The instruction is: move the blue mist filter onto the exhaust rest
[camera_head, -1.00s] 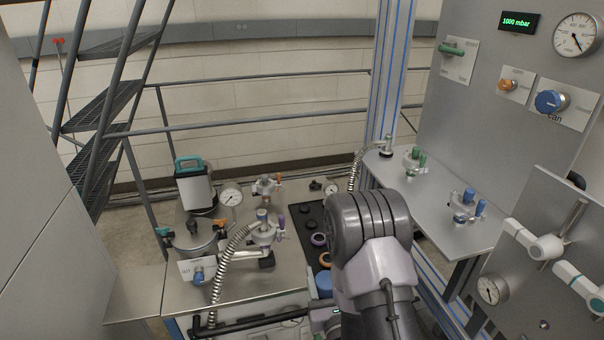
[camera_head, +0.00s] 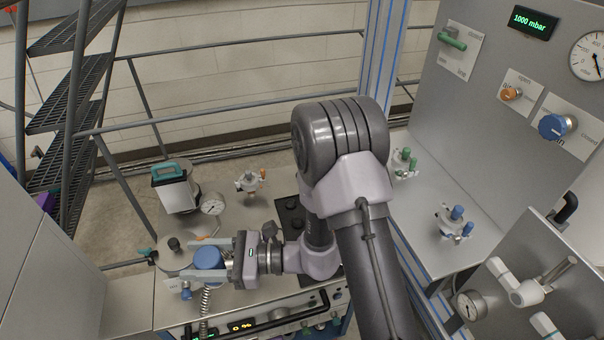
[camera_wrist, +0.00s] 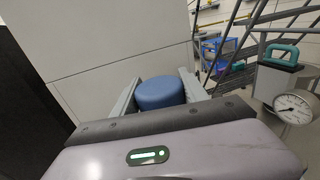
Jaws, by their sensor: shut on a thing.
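The blue mist filter (camera_head: 208,257) is a short blue cylinder at the left of the bench in the head view. My gripper (camera_head: 206,256) is shut on it, with one finger on each side. In the wrist view the blue filter (camera_wrist: 160,93) sits between the two grey fingers, its round top facing up. I cannot tell from these frames which part is the exhaust rest. What lies under the filter is partly hidden by the gripper.
A teal-handled canister (camera_head: 175,186) and a dial gauge (camera_head: 212,204) stand behind my gripper. A coiled hose (camera_head: 205,300) runs below the filter. A grey panel with valves (camera_head: 560,120) and a side shelf (camera_head: 425,205) are at the right. Railings and stairs (camera_head: 75,95) are behind.

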